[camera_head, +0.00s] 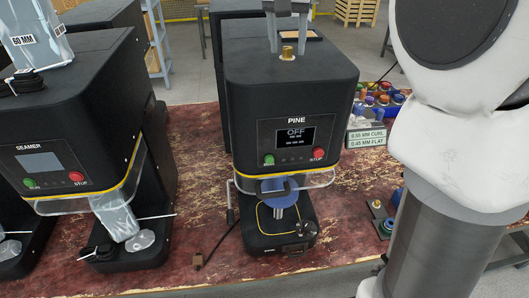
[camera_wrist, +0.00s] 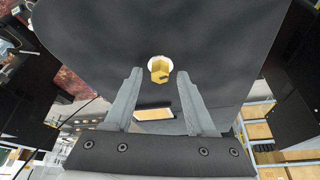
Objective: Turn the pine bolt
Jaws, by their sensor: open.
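The PINE machine (camera_head: 292,90) is a black seamer in the middle of the head view, its screen reading OFF. Its brass bolt (camera_head: 287,57) stands up from the top cover. In the wrist view, the bolt (camera_wrist: 159,72) shows a hexagonal head on a pale round base. My gripper (camera_head: 288,48) points down over the machine's top. Its fingers are open and empty. In the wrist view the bolt lies between and just beyond the fingertips. I cannot tell how much height separates them, and no finger visibly touches the bolt.
A pale rectangular panel (camera_head: 315,34) lies on the machine top behind the bolt.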

